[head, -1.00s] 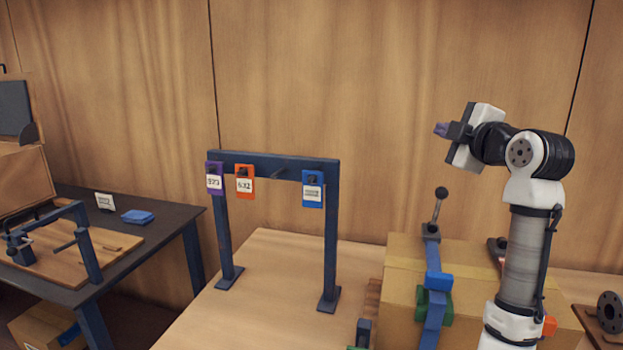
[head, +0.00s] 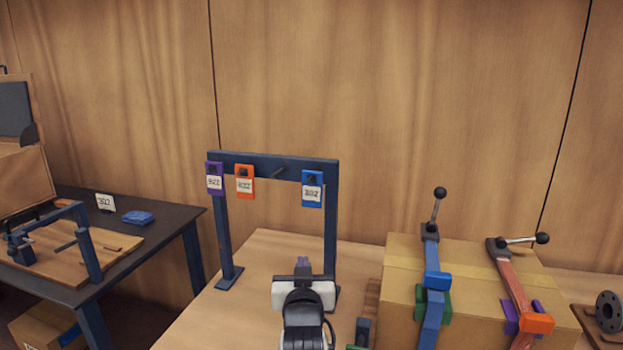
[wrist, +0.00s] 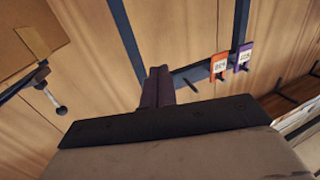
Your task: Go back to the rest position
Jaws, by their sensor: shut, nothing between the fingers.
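My gripper (head: 303,264) is low in the middle of the head view, in front of the right post of the tag rack, pointing away from the camera. Its purple fingers are together and empty; they also show in the wrist view (wrist: 157,86). The dark blue rack (head: 260,165) carries a purple tag (head: 214,178), an orange tag (head: 245,182) and a blue tag (head: 312,188). One peg between the orange and blue tags is bare. In the wrist view the orange tag (wrist: 220,65) and purple tag (wrist: 243,56) hang beyond my fingers.
A dark flange (head: 608,312) is at the far right. A dark side table (head: 170,222) stands left. Space above the rack is clear.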

